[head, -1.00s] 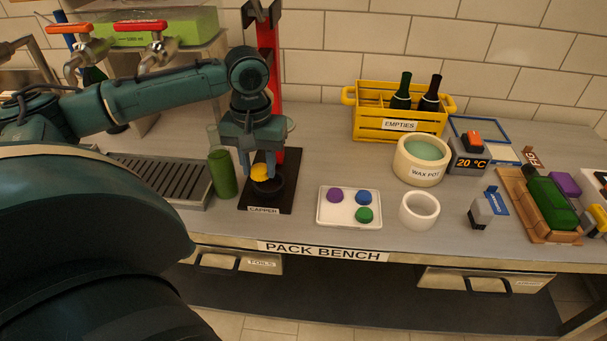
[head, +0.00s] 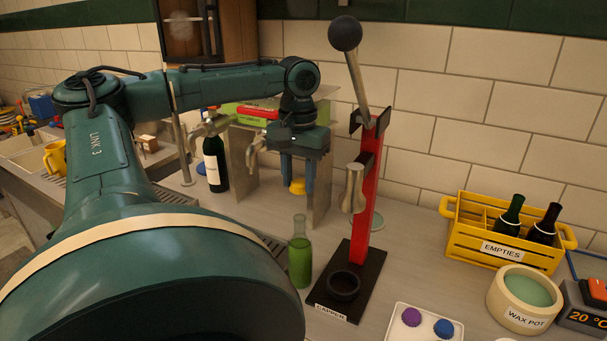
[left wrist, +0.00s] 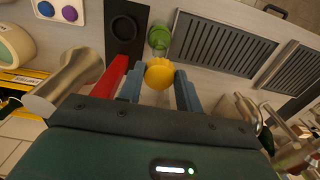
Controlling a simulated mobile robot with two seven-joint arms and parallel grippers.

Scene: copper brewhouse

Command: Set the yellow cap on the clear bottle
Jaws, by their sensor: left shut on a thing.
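The yellow cap (head: 297,187) is held between the fingers of my left gripper (head: 296,190), which is shut on it. The cap also shows between the fingertips in the left wrist view (left wrist: 159,75). The clear bottle (head: 300,262), with green contents and a see-through neck, stands upright on the bench left of the capper. In the head view the cap is just above the bottle's mouth in the picture, apart from it. In the left wrist view the bottle (left wrist: 160,38) is seen from above, just beyond the cap. My right gripper is not in view.
The red capper (head: 362,210) with its lever and black ring (head: 344,285) stands right of the bottle. A dark labelled bottle (head: 215,165) stands by the taps. A white tray (head: 395,331) with caps, a wax pot (head: 524,300) and a yellow crate (head: 490,262) are at right.

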